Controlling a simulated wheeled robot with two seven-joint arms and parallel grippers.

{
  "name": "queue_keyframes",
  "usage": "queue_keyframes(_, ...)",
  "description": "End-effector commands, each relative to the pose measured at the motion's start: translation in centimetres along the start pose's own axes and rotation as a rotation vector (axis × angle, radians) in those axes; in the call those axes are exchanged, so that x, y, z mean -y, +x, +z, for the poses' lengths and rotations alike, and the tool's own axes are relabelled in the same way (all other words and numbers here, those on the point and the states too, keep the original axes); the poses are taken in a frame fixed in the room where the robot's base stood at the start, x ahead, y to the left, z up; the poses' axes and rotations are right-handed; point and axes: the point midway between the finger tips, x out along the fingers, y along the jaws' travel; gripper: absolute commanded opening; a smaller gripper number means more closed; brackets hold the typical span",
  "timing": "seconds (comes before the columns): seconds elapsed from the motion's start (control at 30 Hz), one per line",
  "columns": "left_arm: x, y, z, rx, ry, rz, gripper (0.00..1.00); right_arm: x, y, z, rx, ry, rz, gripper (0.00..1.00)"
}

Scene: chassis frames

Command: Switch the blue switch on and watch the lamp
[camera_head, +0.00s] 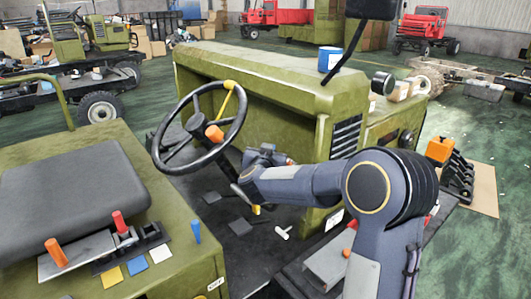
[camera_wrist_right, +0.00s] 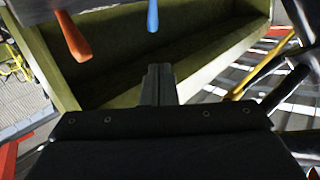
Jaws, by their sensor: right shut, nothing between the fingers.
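A blue stick-shaped lever (camera_wrist_right: 152,14), which looks like the blue switch, shows at the top middle of the right wrist view. It stands against an olive panel (camera_wrist_right: 215,75). My right gripper (camera_wrist_right: 158,70) is shut and empty, with its fingertips below the blue lever in the picture and a visible gap between them. In the head view my right arm reaches from the right into the cab, below the olive dashboard (camera_head: 260,75). My left gripper is not in view.
An orange lever (camera_wrist_right: 72,37) hangs left of the blue one, and a yellow rod (camera_wrist_right: 278,92) is at the right. The steering wheel (camera_head: 200,127) stands left of my arm. The seat (camera_head: 75,190) and a red-handled lever (camera_head: 119,222) are at the left.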

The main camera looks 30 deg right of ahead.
Motion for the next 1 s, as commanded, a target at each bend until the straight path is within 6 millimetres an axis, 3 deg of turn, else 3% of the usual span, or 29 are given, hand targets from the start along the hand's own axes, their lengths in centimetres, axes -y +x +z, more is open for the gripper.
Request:
queue_keyframes(0.3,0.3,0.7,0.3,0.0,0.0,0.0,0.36,-0.4,-5.2,-1.8,-0.001,0.002,0.0,0.0)
queue_keyframes(0.43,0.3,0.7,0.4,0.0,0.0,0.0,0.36,-0.5,-6.6,-2.3,0.0,0.001,0.002,0.0)
queue_keyframes(1.0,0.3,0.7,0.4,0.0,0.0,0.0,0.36,-0.6,-7.3,-2.5,0.001,-0.002,0.004,0.0)
